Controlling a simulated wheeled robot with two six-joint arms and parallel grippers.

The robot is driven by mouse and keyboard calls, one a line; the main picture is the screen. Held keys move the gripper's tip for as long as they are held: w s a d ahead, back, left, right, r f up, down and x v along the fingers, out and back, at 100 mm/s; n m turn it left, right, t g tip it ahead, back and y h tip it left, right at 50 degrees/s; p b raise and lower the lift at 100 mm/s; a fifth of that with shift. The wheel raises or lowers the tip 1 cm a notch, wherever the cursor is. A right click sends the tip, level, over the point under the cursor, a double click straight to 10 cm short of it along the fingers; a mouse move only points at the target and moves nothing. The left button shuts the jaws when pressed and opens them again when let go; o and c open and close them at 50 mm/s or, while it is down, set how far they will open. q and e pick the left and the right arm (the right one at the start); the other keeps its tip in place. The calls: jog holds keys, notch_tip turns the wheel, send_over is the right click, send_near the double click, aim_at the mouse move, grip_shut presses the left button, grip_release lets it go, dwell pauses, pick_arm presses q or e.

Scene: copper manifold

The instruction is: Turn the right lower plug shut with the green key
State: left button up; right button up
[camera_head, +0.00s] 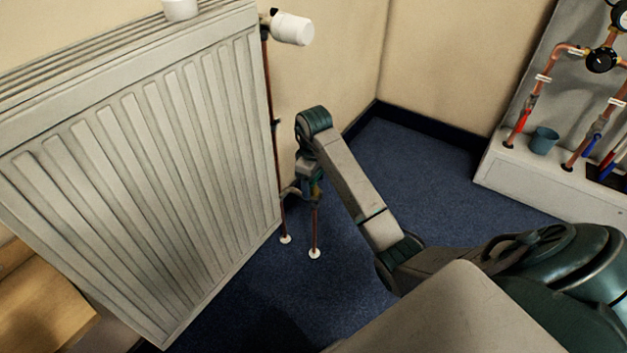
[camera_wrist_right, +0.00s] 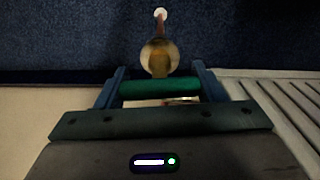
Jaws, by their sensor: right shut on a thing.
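The green key (camera_wrist_right: 160,87) shows in the right wrist view as a green bar lying crosswise between the two blue fingers of my right gripper (camera_wrist_right: 159,72). The gripper is shut on it. A round brass fitting (camera_wrist_right: 159,56), which looks like the right lower plug, is straight ahead of the key; I cannot tell if the key is seated on it. In the head view my right gripper (camera_head: 308,188) points down at the radiator's lower right corner, beside the pipes, and hides most of the fitting. My left gripper is not in view.
The ribbed radiator (camera_head: 168,180) fills the left. A white valve head (camera_head: 292,28) sticks out at its upper right. Two copper pipes end in white floor collars (camera_head: 314,254). A pipe panel with gauges (camera_head: 601,60) and a teal cup (camera_head: 544,139) stand at right. Blue carpet lies open between.

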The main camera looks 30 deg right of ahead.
jog(key=shift+f+m, duration=0.2)
jog(key=shift+m, duration=1)
jog(key=shift+r, duration=0.1)
jog(key=shift+r+p, duration=0.25)
jog(key=shift+p, duration=0.2)
jog(key=shift+r+p, duration=1.1)
jog(key=shift+r, duration=0.15)
